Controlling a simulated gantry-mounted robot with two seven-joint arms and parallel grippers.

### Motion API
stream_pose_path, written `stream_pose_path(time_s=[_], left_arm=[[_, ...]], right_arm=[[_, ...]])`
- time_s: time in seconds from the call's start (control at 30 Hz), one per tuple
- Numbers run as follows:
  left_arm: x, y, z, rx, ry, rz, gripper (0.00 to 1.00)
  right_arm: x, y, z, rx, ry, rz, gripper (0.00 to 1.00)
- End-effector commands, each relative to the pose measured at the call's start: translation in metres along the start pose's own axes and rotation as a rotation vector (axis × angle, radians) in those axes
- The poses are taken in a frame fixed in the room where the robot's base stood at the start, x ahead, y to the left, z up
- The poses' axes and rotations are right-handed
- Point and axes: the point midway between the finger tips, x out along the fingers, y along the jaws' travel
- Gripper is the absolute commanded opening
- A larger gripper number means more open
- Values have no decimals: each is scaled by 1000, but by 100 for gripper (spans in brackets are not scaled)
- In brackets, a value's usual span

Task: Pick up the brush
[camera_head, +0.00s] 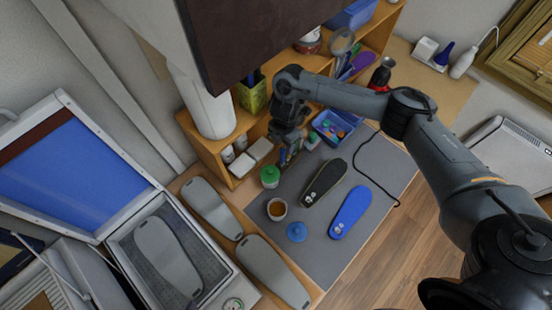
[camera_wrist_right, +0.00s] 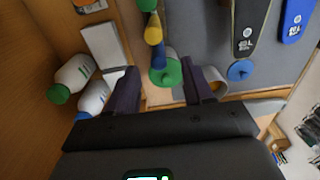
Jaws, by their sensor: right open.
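My right gripper (camera_head: 287,158) points down over the back part of the grey mat, beside the shelf. In the right wrist view its two dark fingers (camera_wrist_right: 163,88) are apart with nothing held between them. A narrow green, yellow and blue thing (camera_wrist_right: 153,30) lies just ahead of the fingertips; it may be the brush, but I cannot tell surely. A green-lidded jar (camera_wrist_right: 167,73) shows between and beyond the fingers; it also stands on the mat in the head view (camera_head: 270,177). My left gripper is not in view.
On the grey mat (camera_head: 330,235) are a cup (camera_head: 277,209), a blue lid (camera_head: 297,232), a black insole (camera_head: 324,183) and a blue insole (camera_head: 350,212). A blue bin (camera_head: 334,127) stands behind.

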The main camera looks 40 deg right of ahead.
Motion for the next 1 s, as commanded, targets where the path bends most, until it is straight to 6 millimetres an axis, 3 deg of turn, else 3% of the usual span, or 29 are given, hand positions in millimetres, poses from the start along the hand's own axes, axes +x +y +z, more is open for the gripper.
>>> stream_pose_path(time_s=[0.03,0.37,0.57,0.7,1.0], left_arm=[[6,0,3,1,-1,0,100],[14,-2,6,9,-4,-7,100],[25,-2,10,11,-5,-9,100],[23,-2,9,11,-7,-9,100],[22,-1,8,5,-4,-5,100]], right_arm=[[11,0,-1,2,3,-1,51],[31,1,-1,0,2,1,51],[58,1,-3,1,4,0,51],[68,2,-2,0,1,2,51],[75,2,-2,-2,1,3,51]])
